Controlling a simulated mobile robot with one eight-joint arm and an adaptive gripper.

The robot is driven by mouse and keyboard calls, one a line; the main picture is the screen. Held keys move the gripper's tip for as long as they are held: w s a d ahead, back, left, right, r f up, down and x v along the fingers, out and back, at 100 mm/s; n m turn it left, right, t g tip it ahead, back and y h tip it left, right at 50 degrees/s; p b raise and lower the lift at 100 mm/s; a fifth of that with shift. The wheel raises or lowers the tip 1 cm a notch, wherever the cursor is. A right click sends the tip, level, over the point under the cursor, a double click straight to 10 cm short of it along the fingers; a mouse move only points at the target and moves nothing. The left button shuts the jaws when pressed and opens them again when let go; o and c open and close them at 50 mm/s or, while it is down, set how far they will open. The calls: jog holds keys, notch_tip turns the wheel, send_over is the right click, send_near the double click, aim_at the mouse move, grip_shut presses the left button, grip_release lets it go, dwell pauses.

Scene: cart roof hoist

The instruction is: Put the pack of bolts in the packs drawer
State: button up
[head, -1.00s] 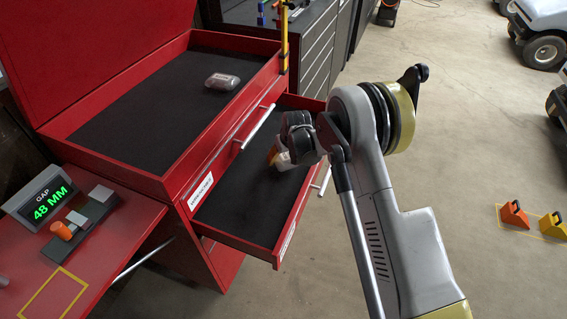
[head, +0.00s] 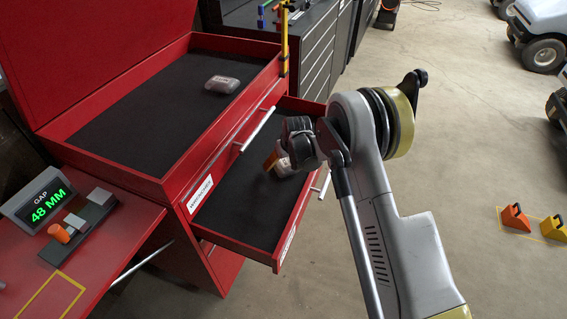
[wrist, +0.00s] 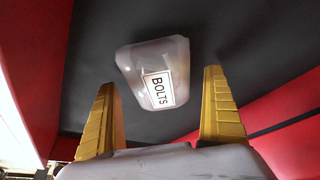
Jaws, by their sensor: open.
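The pack of bolts (wrist: 157,68), a clear rounded pack with a white BOLTS label, lies on a dark lining in the wrist view. In the head view a pale part of it (head: 286,168) shows beside my gripper, on the lining of the open drawer (head: 240,211). My gripper (wrist: 157,82) is open, its yellow fingers apart on either side of the pack's near end and not visibly touching it. In the head view my gripper (head: 271,160) is low over the drawer, partly hidden by my wrist.
Another pack (head: 222,84) lies on the black-lined top tray (head: 150,110) of the red cabinet. A red side table (head: 105,235) at left holds a gap display (head: 47,205) reading 48 MM and an orange knob (head: 58,233). The drawer's front half is clear.

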jog(key=s+d+r+m+p, duration=0.1)
jog(key=s+d+r, duration=0.4)
jog(key=r, duration=0.6)
jog(key=s+d+r+m+t+p, duration=0.1)
jog(key=s+d+r, duration=0.4)
jog(key=r, duration=0.5)
jog(key=s+d+r+p, duration=0.25)
jog(key=s+r, duration=0.45)
jog(key=r, duration=0.4)
jog(key=s+d+r+m+t+h, duration=0.1)
jog(key=s+d, duration=0.3)
jog(key=s, duration=0.7)
jog(key=s+d+r+m+t, duration=0.1)
jog(key=s+d, duration=0.4)
jog(key=s, duration=0.6)
jog(key=shift+r+m+h+b, duration=0.35)
jog(key=shift+m+h+b, duration=0.05)
jog(key=shift+m+b, duration=0.1)
jog(key=shift+w, duration=0.1)
